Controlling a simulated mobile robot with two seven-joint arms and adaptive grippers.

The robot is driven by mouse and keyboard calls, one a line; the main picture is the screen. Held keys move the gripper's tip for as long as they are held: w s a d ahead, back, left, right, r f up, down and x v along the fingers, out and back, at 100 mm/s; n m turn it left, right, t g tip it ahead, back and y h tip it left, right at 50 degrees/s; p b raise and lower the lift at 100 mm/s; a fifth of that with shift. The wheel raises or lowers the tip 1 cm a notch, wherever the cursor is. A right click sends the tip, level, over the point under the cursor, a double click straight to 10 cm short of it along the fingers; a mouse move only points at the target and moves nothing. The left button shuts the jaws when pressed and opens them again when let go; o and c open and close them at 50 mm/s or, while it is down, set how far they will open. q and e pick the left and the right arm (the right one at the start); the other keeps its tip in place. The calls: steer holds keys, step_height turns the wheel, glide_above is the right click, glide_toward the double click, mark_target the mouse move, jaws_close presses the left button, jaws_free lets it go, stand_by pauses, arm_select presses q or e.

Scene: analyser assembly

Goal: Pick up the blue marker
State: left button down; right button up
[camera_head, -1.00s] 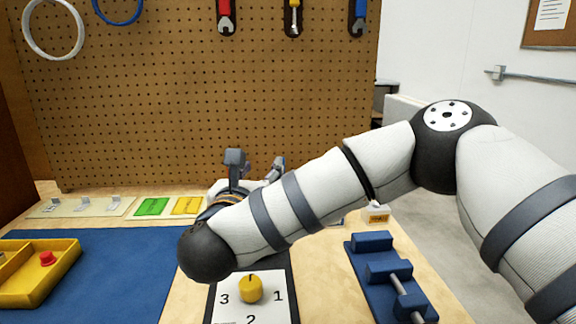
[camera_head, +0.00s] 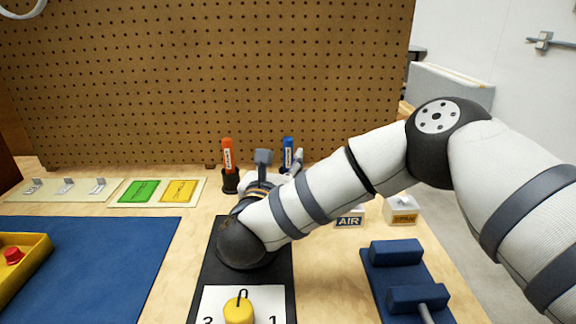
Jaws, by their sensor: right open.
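The blue marker (camera_head: 287,148) stands upright at the back of the bench, close in front of the pegboard; its lower part is hidden behind my right gripper. My right gripper (camera_head: 281,160) is open, with its dark and light fingers to the left and right of the marker in the picture. I cannot tell whether they are level with it in depth or touch it. The forearm covers much of the gripper. An orange marker (camera_head: 227,154) stands in a black holder (camera_head: 230,181) to the left. My left gripper is out of view.
A yellow knob (camera_head: 239,309) sits on a numbered panel in front. AIR (camera_head: 349,218) and yellow-labelled (camera_head: 402,209) blocks stand right of the gripper. A blue fixture (camera_head: 395,253) is at front right. Green (camera_head: 139,191) and yellow (camera_head: 179,191) pads lie left; the blue mat (camera_head: 90,260) has bare space.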

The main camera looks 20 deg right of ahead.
mark_target(287, 153)
steer(key=x, duration=0.5)
jaws_close()
